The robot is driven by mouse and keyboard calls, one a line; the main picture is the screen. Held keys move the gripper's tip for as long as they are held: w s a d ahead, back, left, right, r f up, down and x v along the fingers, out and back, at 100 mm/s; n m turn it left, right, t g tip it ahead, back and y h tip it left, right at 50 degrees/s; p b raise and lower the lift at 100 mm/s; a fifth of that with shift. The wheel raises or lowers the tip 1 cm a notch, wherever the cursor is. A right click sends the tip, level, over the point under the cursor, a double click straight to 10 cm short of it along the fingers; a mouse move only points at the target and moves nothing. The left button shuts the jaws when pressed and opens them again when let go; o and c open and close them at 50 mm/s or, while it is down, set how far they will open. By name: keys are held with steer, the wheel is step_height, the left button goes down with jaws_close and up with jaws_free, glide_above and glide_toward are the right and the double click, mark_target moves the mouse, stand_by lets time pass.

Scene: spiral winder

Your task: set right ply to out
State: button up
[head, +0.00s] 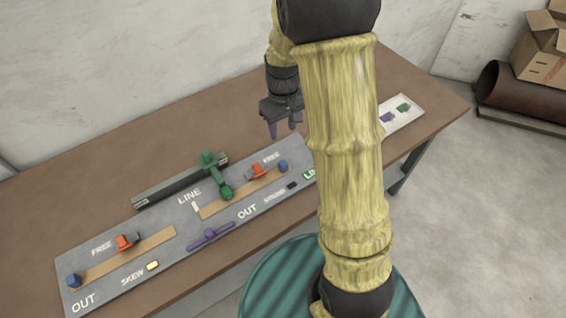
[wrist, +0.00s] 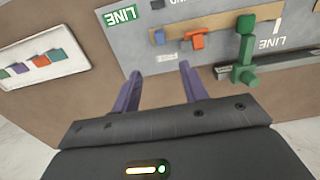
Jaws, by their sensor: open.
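A grey panel (head: 110,268) lies on the brown table. Its right part has a tan strip (head: 240,197) with a blue block (head: 283,166) at the right end and an orange-red piece (head: 255,172) beside it, near the word FREE. An OUT label (head: 247,211) is printed below this strip. In the wrist view the blue block (wrist: 159,38) and orange piece (wrist: 195,39) show beyond the fingertips. My gripper (head: 284,133), with purple fingers, is open and empty above the table behind the panel's right part. It also shows in the wrist view (wrist: 159,75).
A green lever (head: 216,178) stands over a dark rail (head: 175,183). A purple bar (head: 210,236) lies at the panel's front middle. The left strip (head: 125,257) has its own red piece (head: 126,240) and blue block (head: 74,281). A white tray (head: 404,112) is at right. My arm hides the panel's right end.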

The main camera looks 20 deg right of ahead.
mark_target(283, 163)
step_height(283, 163, down, 17)
steer(key=shift+f+p, duration=0.2)
steer(key=shift+p, duration=0.45)
steer(key=shift+c, duration=0.4)
jaws_close()
